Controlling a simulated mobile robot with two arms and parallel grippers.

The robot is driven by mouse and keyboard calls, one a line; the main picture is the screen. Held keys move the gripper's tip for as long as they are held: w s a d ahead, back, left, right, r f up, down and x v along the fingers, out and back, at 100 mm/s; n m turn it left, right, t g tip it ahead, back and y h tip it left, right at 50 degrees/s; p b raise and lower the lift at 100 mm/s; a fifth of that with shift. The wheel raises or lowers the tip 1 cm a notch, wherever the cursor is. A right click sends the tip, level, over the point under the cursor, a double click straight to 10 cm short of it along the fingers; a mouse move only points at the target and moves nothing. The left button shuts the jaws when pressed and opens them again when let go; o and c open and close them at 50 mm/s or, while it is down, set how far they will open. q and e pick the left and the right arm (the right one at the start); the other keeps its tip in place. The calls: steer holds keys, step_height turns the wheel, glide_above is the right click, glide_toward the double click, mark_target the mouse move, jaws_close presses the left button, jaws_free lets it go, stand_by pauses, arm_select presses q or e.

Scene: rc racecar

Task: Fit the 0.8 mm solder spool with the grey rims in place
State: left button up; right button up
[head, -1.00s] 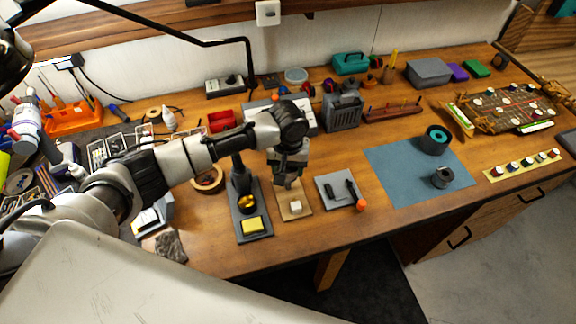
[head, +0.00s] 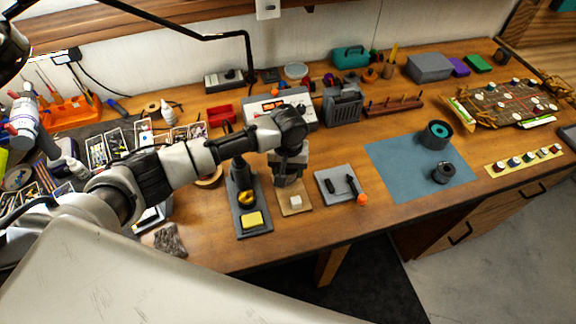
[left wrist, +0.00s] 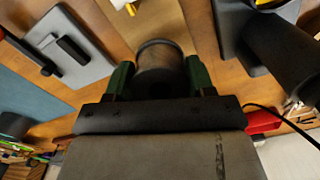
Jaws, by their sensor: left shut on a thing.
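My left gripper (head: 288,182) hangs over the back part of a small wooden board (head: 296,210) in the head view, its fingertips hard to make out there. In the left wrist view, the green-padded fingers (left wrist: 160,80) are shut on a dark grey-rimmed round spool (left wrist: 160,62), one finger on each side. Its label is not readable. The wooden board (left wrist: 150,18) lies beyond the spool; I cannot tell whether they touch. A white block (head: 295,201) sits on the board's front part. My right gripper is not in view.
A soldering iron stand (head: 240,190) with a yellow sponge (head: 252,219) is close on the left. A grey plate (head: 334,184) with black parts is close on the right. Farther right, a blue mat (head: 395,170) holds a teal-cored roll (head: 437,135) and a small black part (head: 443,173).

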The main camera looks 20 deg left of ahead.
arm_select(q)
steer(key=shift+f+b, duration=0.5)
steer(key=shift+f, duration=1.15)
steer(key=o, duration=1.4)
steer(key=shift+o, duration=0.2)
steer(key=shift+r, duration=0.1)
step_height(320, 180, up, 6)
steer(key=p, duration=0.6)
steer(key=shift+p, duration=0.4)
steer(key=shift+r, duration=1.35)
